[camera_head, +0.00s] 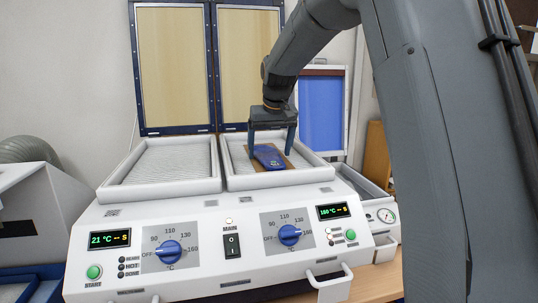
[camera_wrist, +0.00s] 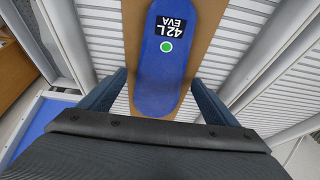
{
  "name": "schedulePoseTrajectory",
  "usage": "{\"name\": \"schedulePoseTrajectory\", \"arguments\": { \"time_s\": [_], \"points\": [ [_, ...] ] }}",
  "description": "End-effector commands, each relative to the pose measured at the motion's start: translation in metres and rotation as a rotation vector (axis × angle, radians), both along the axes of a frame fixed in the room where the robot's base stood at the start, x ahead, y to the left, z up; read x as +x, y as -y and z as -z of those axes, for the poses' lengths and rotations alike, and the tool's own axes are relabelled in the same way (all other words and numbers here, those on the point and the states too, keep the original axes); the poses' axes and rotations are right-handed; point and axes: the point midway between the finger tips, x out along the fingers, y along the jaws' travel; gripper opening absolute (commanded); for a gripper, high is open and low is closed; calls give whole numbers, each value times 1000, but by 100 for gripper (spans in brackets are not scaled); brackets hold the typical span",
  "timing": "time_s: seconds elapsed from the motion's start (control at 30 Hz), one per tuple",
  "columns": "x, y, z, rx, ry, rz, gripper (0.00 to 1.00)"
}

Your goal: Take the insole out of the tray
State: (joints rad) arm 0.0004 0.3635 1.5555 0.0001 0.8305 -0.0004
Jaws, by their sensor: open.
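The blue insole (camera_head: 268,158) lies on a brown board (camera_head: 290,163) in the right-hand tray (camera_head: 238,181) of the white machine. In the wrist view the insole (camera_wrist: 160,75) carries a black "42 L EVA" label and a green dot, with its rounded end toward my gripper. My gripper (camera_head: 271,148) is open above the tray, with its fingers pointing down. In the wrist view my gripper's fingers (camera_wrist: 161,92) stand apart on either side of the board and the insole's near end. I cannot tell whether they touch the board.
The left tray (camera_head: 160,190) is empty. Two raised lids (camera_head: 176,128) stand open behind the trays. A blue panel (camera_head: 321,112) stands behind, and a gauge (camera_head: 386,216) sits at the right.

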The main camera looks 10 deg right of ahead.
Motion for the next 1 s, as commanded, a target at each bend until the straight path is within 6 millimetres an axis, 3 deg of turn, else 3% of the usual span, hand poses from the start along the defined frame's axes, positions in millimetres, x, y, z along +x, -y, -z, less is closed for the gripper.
{"name": "schedulePoseTrajectory", "arguments": {
  "time_s": [0.6,0.83,1.0],
  "points": [
    [2,0,6,0,0,0,83],
    [2,0,6,0,0,0,44],
    [2,0,6,0,0,0,41]
  ]
}}
